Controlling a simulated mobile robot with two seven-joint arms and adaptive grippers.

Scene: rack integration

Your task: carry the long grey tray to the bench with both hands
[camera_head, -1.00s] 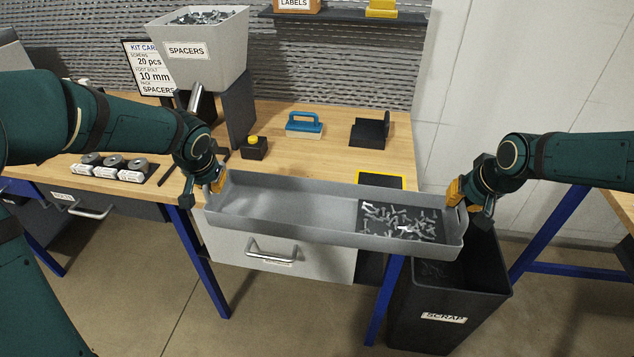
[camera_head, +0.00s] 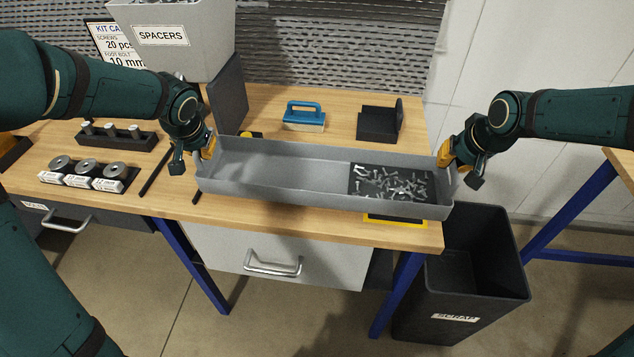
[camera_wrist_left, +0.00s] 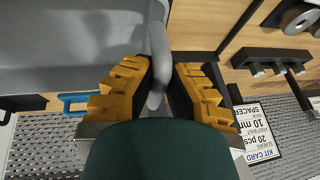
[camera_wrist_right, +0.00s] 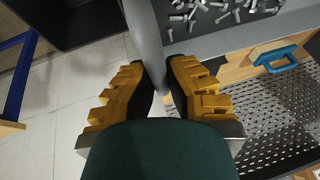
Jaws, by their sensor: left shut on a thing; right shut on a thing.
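The long grey tray (camera_head: 270,187) is held level between my two hands, over the front part of the wooden bench (camera_head: 410,232). Several screws (camera_head: 392,182) lie on a dark patch at its right end; its left part is empty. My left gripper (camera_head: 208,148) is shut on the tray's left end wall, which shows between the yellow fingers in the left wrist view (camera_wrist_left: 158,85). My right gripper (camera_head: 448,158) is shut on the right end wall, also between the fingers in the right wrist view (camera_wrist_right: 158,80). I cannot tell whether the tray touches the bench.
A yellow-edged dark pad (camera_head: 398,219) shows under the tray's right front. Behind the tray are a blue-handled tool (camera_head: 304,117) and a black holder (camera_head: 380,122). The spacers bin (camera_head: 178,40) stands back left. A black scrap bin (camera_head: 475,270) stands at the bench's right end.

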